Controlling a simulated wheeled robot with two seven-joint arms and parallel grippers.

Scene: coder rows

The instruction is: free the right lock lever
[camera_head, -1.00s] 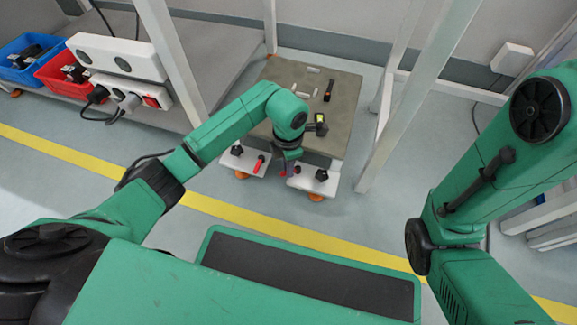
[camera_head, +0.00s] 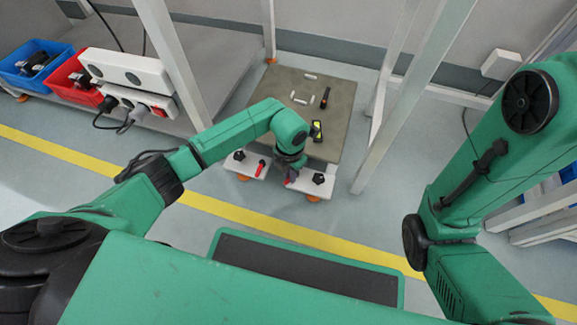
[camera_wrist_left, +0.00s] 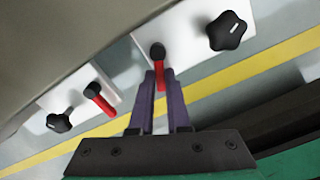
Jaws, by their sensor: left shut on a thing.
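The right lock lever (camera_wrist_left: 161,80) is red with a black round end. It stands on a white plate (camera_wrist_left: 193,52) beside a black star knob (camera_wrist_left: 228,31). My left gripper (camera_wrist_left: 160,88) is shut on this lever, its two purple-grey fingers on either side of the red part. In the head view my left gripper (camera_head: 290,176) is at the front edge of the tabletop, and only a bit of red shows by its fingers. The left lock lever (camera_head: 260,168), also red, stands apart on the left white plate (camera_head: 241,160). My right gripper is not in view.
The grey-brown tabletop (camera_head: 285,88) carries a black tool (camera_head: 325,97), a yellow-and-black item (camera_head: 316,131) and small white pieces. White frame posts (camera_head: 400,105) rise on both sides. Blue (camera_head: 20,65) and red (camera_head: 65,78) bins stand far left.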

